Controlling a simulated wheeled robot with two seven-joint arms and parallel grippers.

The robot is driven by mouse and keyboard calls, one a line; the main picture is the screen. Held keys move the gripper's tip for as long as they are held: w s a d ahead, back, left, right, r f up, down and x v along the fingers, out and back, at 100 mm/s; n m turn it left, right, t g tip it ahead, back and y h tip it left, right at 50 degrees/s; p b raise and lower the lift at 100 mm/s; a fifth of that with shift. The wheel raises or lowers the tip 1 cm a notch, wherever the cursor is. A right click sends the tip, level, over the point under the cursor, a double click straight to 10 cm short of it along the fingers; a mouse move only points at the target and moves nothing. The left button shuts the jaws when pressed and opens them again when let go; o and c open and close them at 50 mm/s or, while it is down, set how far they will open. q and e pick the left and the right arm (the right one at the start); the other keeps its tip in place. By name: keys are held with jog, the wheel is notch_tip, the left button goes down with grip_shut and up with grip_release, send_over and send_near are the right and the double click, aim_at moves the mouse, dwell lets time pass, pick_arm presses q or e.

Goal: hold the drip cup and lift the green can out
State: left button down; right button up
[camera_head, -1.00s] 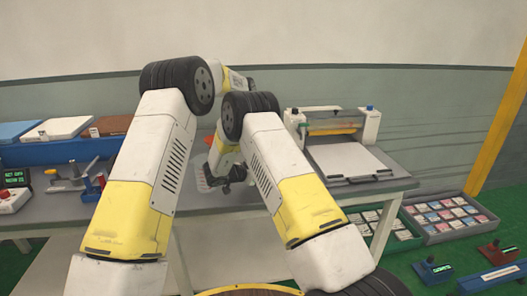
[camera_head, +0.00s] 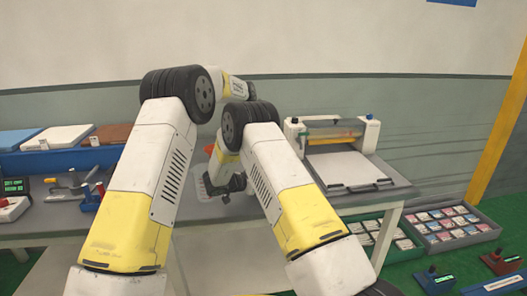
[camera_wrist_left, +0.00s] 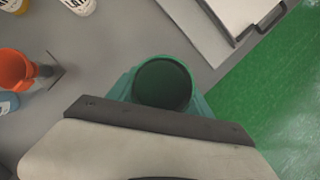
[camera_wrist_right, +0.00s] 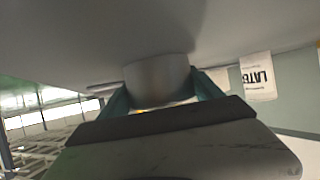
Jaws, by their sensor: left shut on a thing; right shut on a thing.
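In the left wrist view the green can (camera_wrist_left: 163,82) shows from above as a dark green round top. My left gripper (camera_wrist_left: 162,98) is shut on it, one teal finger on each side. In the right wrist view, which appears upside down, the drip cup (camera_wrist_right: 157,80) is a grey cylinder by the grey table top. My right gripper (camera_wrist_right: 160,102) is shut around it. In the head view my arms hide both the can and the cup. I cannot tell how far the can is from the cup.
In the left wrist view an orange funnel-like piece (camera_wrist_left: 15,69) stands at the left, and white-labelled bottles (camera_wrist_left: 80,5) stand at the top. In the head view a roller machine (camera_head: 333,133) with a white bed stands right on the table. Trays (camera_head: 447,228) lie on the green floor.

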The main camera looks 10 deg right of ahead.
jog(key=o, duration=1.8)
jog(key=shift+r, duration=0.15)
